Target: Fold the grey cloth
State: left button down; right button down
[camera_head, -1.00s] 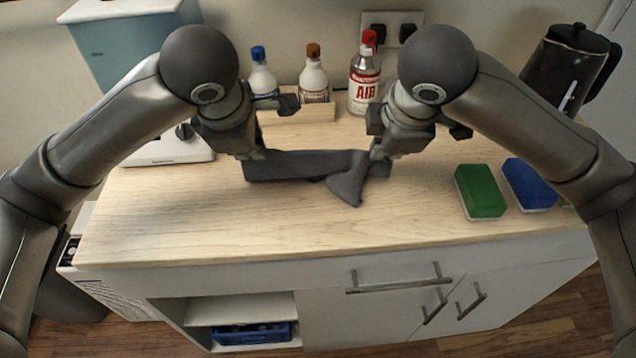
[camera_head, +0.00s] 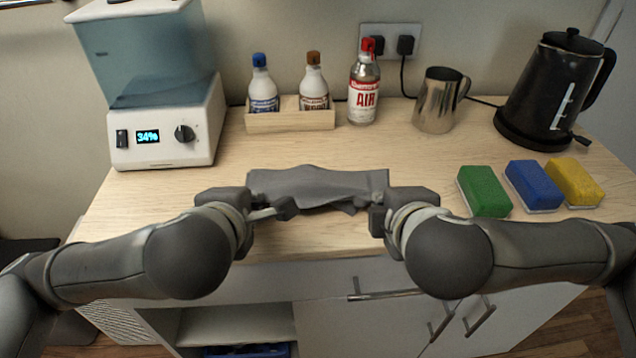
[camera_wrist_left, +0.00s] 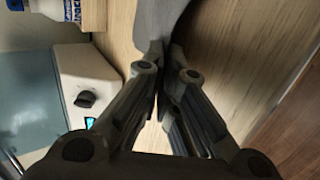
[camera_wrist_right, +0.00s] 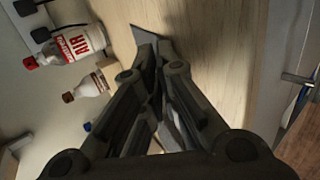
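The grey cloth (camera_head: 318,184) lies crosswise on the wooden counter in the head view, with a wavy upper edge and a loose, uneven front edge. My left gripper (camera_head: 285,210) is at its left front corner, and my right gripper (camera_head: 377,214) is at its right front corner. In the left wrist view the fingers (camera_wrist_left: 166,55) are closed together on the cloth (camera_wrist_left: 158,18). In the right wrist view the fingertips (camera_wrist_right: 154,48) are closed at a small visible piece of cloth (camera_wrist_right: 146,35). The grippers hide the cloth's front corners.
Behind stand a dispenser machine (camera_head: 165,140), a wooden holder (camera_head: 290,121) with two bottles, a red-capped bottle (camera_head: 363,95), a metal jug (camera_head: 436,105) and a black kettle (camera_head: 545,95). Green (camera_head: 484,190), blue (camera_head: 532,184) and yellow (camera_head: 575,182) sponges lie right. The counter behind the cloth is clear.

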pick_arm(q)
jog(key=c, duration=1.4)
grip_release()
pick_arm(e)
jog(key=c, duration=1.4)
grip_release()
pick_arm(q)
jog(key=shift+o, duration=0.2)
pick_arm(e)
jog(key=shift+o, duration=0.2)
